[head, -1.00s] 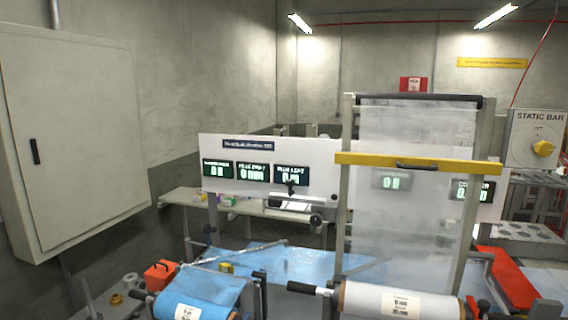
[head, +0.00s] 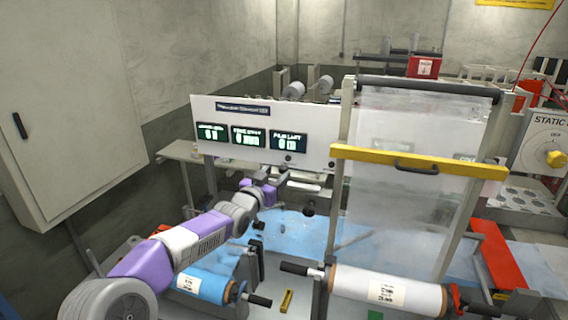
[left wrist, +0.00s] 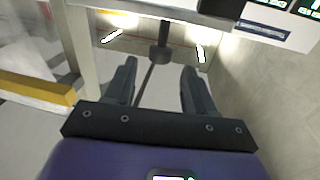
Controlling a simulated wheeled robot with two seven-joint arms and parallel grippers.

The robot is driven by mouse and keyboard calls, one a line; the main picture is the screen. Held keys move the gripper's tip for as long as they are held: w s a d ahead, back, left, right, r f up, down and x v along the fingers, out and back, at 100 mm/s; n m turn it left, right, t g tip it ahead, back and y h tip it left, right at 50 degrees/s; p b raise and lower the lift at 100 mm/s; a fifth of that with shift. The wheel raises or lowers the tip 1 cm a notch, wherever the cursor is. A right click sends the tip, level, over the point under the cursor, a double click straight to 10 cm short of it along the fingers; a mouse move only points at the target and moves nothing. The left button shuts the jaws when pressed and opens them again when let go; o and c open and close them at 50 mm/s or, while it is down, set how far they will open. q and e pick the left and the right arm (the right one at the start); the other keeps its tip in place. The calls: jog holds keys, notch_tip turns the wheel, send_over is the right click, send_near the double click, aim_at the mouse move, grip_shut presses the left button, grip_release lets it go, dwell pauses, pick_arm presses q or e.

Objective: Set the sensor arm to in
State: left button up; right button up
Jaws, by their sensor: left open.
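My left gripper (head: 282,178) reaches in from the lower left to just under the white display panel (head: 225,108). In the left wrist view its two dark fingers (left wrist: 159,72) are apart and empty. A dark knob on a thin rod (left wrist: 160,50) shows in line with the gap between the fingertips; I cannot tell whether it is between them or beyond. Under the panel, a pale bar (head: 303,186) and a dark round knob (head: 308,208) show to the right of the gripper. They look like the sensor arm, but its setting is not readable. My right gripper is not in view.
A yellow crossbar (head: 385,158) spans the film frame right of the gripper. A white film roll (head: 410,291) and a blue roll (head: 205,287) lie in front. A static bar dial (head: 555,158) is at far right. A grey cabinet (head: 70,110) stands left.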

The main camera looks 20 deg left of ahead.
aim_at(281, 170)
pick_arm(q)
jog(key=shift+w+d+f+p, duration=0.1)
jog(key=shift+w+d+p, duration=0.15)
jog(key=shift+w, duration=0.65)
jog(key=shift+w+d+r+p, duration=0.1)
jog(key=shift+w+p, duration=0.2)
jog(key=shift+w, duration=0.6)
jog(key=shift+w+d+f+p, duration=0.1)
jog(key=shift+w+d+p, duration=0.15)
jog(key=shift+w, duration=0.65)
jog(key=shift+a, duration=0.1)
grip_shut()
